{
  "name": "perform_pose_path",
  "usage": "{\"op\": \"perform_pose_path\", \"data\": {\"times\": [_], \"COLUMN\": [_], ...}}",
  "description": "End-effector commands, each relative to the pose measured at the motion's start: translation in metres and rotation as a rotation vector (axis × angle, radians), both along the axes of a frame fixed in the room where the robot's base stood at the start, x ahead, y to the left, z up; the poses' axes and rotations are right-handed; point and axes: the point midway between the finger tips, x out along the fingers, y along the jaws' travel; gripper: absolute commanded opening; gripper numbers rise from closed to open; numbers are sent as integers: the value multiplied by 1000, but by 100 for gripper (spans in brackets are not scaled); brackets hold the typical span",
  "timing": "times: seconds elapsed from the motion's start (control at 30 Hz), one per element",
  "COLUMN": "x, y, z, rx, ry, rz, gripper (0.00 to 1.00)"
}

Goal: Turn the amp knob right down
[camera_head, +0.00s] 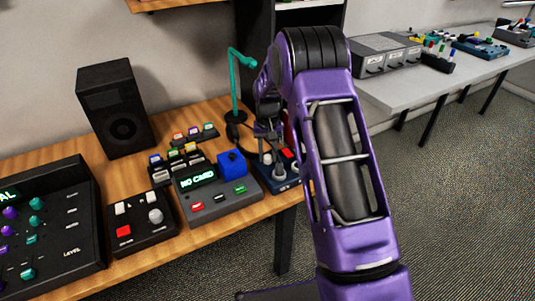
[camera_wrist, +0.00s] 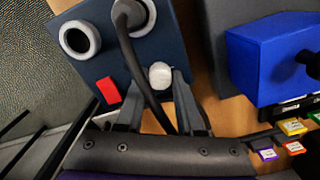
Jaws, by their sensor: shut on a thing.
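The amp, a dark blue box (camera_wrist: 175,28), is below my gripper in the wrist view. It also shows at the table's right end in the head view (camera_head: 284,187). Its pale round knob (camera_wrist: 160,74) sits between my fingertips. My gripper (camera_wrist: 158,82) is shut on this knob, with one finger on each side. A red switch (camera_wrist: 108,90) is beside the knob. I cannot make out a pointer mark on the knob. In the head view my gripper (camera_head: 267,130) is over the amp and partly hides it.
A dark cable (camera_wrist: 134,55) runs from a white-ringed socket past the knob and under my gripper. Another white-ringed socket (camera_wrist: 79,38) looks empty. A blue block (camera_wrist: 262,62) on a grey device is close by. A teal lamp (camera_head: 234,85) stands behind the amp.

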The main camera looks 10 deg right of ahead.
Motion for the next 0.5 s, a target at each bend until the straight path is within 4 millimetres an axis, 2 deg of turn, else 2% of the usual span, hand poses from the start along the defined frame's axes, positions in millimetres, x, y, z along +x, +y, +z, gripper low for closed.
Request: {"op": "perform_pose_path", "data": {"times": [0.2, 0.5], "x": [1, 1], "y": [0, 0], "z": [1, 1], "rx": [1, 0], "ry": [-2, -3], "rz": [186, 372], "gripper": [0, 0]}}
